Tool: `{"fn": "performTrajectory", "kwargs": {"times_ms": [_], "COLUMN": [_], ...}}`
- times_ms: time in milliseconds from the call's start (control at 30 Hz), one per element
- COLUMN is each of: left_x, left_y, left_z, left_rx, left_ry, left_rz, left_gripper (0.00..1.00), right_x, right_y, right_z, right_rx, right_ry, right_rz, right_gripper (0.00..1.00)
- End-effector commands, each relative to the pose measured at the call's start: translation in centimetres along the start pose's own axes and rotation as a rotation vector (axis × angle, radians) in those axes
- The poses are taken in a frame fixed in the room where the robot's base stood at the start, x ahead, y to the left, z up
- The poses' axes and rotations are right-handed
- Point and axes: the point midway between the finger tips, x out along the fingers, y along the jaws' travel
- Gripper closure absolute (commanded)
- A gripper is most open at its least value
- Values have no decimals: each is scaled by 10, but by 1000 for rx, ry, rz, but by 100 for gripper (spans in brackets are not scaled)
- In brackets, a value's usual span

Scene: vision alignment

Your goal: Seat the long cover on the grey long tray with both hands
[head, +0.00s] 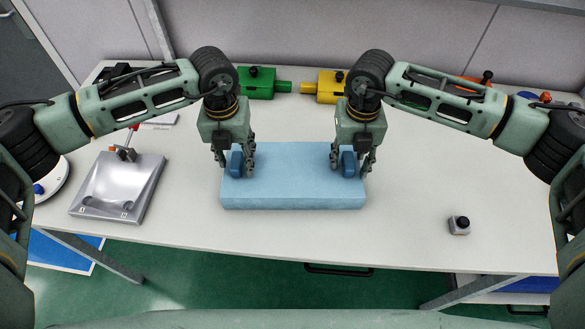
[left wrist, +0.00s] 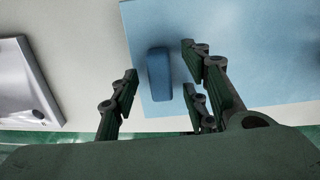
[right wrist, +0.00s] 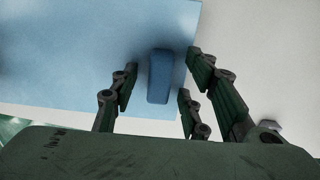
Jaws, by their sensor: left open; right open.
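The long cover (head: 292,190) is a light blue block-like lid in the middle of the table, with a darker blue handle near each end. My left gripper (head: 236,168) is open around the left handle (left wrist: 159,74), its fingers on both sides with gaps showing in the left wrist view. My right gripper (head: 352,168) is open around the right handle (right wrist: 161,76), also with gaps on both sides in the right wrist view. The grey long tray is not visible; I cannot tell whether it is under the cover.
A silver metal fixture (head: 120,185) stands at the left. A small grey piece with a black knob (head: 460,225) lies at the right. Green (head: 258,83) and yellow (head: 326,86) blocks stand at the back. The table in front and to the right is mostly clear.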

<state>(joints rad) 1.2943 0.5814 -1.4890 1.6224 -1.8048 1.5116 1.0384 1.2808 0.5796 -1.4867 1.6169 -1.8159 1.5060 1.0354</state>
Motion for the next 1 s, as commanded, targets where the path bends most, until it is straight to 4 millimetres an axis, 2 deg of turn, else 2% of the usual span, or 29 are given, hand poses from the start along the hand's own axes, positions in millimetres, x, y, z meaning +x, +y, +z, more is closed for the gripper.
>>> {"fn": "performTrajectory", "kwargs": {"times_ms": [167, 633, 1000], "left_x": [0, 0, 0], "left_y": [0, 0, 0], "left_z": [0, 0, 0], "left_rx": [0, 0, -1], "left_ry": [0, 0, 0], "left_rz": [0, 0, 0], "left_gripper": [60, 100, 100], "right_x": [0, 0, -1], "right_y": [0, 0, 0], "right_z": [0, 0, 0], "right_rx": [0, 0, 1], "right_ry": [0, 0, 0], "right_rz": [0, 0, -1], "right_gripper": [60, 100, 100]}}
